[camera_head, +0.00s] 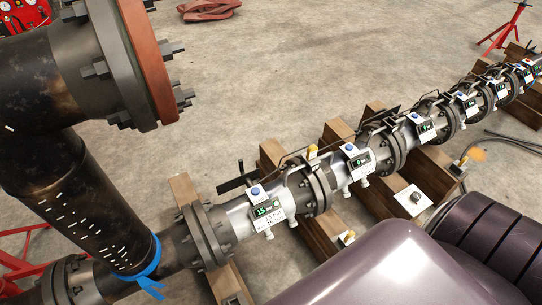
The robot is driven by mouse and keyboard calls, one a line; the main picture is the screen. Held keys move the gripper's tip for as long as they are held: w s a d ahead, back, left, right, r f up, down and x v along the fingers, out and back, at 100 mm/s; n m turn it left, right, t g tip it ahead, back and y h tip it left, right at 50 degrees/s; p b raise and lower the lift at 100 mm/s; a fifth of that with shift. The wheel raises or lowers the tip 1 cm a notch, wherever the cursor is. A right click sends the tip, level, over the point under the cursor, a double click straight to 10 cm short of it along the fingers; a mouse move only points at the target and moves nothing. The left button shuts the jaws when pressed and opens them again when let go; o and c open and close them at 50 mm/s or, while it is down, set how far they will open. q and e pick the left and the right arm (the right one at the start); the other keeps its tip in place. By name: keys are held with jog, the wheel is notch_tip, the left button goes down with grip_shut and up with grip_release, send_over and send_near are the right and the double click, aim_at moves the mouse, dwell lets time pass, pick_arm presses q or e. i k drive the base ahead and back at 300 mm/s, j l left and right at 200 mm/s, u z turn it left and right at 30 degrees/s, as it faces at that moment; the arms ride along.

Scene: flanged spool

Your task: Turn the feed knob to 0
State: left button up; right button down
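A white square plate with a round dark knob (416,197) sits on a wooden beam right of centre. Its lettering is too small to read, so I cannot tell whether it is the feed knob. A white unit with a lit display (266,210) on the pipe shows what looks like 15. The unit to its right (357,162) shows what looks like 0. Several similar units follow along the pipe toward the upper right. Neither of my grippers shows in this view.
A flanged pipe run (315,190) crosses diagonally on wooden beams (432,165). A large dark flanged elbow (85,75) fills the upper left, with a blue strap (150,278) below.

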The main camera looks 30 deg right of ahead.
aim_at(416, 196)
jog(key=z, duration=2.45)
